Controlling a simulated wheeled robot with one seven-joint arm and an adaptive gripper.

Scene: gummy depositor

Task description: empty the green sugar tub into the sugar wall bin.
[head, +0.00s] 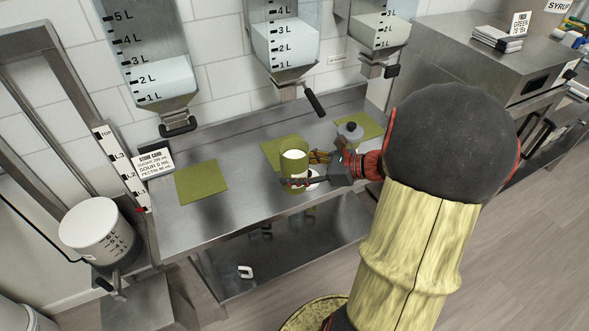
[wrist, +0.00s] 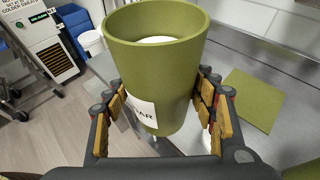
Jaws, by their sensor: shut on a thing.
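The green tub (head: 293,178) is upright over the steel counter, by the middle green mat, with white contents showing inside. In the wrist view the tub (wrist: 157,75) fills the middle, and its white label shows the letters "AR". My gripper (head: 302,171) is shut around the tub, with yellow finger pads on both sides of its wall. I cannot tell whether its base touches the counter. Three clear wall bins hang behind: left (head: 162,78), middle (head: 285,42) and right (head: 378,30). Each holds pale contents; no name on them is readable, so I cannot tell which is sugar.
Green mats lie on the counter at left (head: 201,182) and right (head: 357,127). A grey lidded pot (head: 350,131) stands at the right. A store card (head: 153,163) stands at the left back. A white bucket (head: 97,231) stands left of the counter. Black handles jut below the bins.

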